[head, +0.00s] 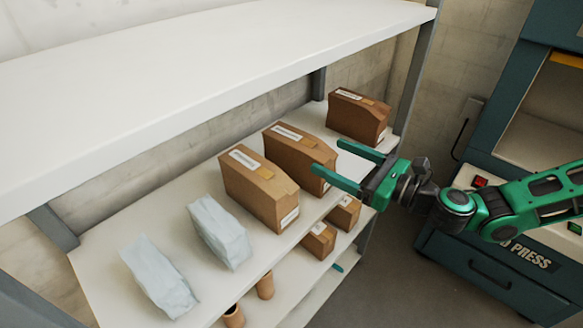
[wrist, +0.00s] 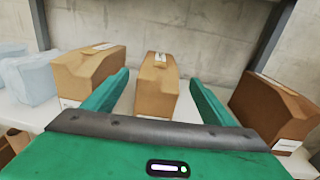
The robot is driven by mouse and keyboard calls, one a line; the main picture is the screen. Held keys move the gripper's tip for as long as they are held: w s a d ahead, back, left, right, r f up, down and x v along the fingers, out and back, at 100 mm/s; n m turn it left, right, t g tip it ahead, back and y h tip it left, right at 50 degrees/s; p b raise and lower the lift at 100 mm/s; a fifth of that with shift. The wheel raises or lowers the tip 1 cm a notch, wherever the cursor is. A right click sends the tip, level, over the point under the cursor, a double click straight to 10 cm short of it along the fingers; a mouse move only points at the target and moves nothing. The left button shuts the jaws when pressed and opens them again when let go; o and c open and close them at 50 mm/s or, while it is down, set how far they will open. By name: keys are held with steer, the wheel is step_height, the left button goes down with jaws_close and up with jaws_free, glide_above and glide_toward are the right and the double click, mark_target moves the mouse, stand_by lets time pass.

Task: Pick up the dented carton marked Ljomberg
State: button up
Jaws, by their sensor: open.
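Three brown cartons stand in a row on the middle shelf: a left one (head: 262,188), a middle one (head: 298,158) and a right one (head: 357,116). Their tops look uneven and bear pale labels too small to read, so I cannot tell which is marked Ljomberg or dented. My gripper (head: 327,156) is open and empty at the shelf's front, pointing at the middle carton. In the wrist view the middle carton (wrist: 157,88) shows ahead between the fingers (wrist: 159,78), with the left carton (wrist: 88,75) and right carton (wrist: 275,108) outside them.
Two pale grey bags (head: 220,232) lie left of the cartons. A white upper shelf (head: 200,75) overhangs the row. Smaller boxes (head: 319,240) and brown cylinders (head: 265,286) are on the shelf below. A shelf post (head: 415,75) and a teal press (head: 490,265) stand at right.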

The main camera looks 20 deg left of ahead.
steer(key=x, duration=1.1)
steer(key=shift+w+f, duration=0.1)
steer(key=shift+f, duration=0.2)
steer(key=c, duration=1.4)
steer(key=shift+d, duration=0.1)
steer(key=shift+c, duration=0.2)
steer(key=shift+r, duration=0.15)
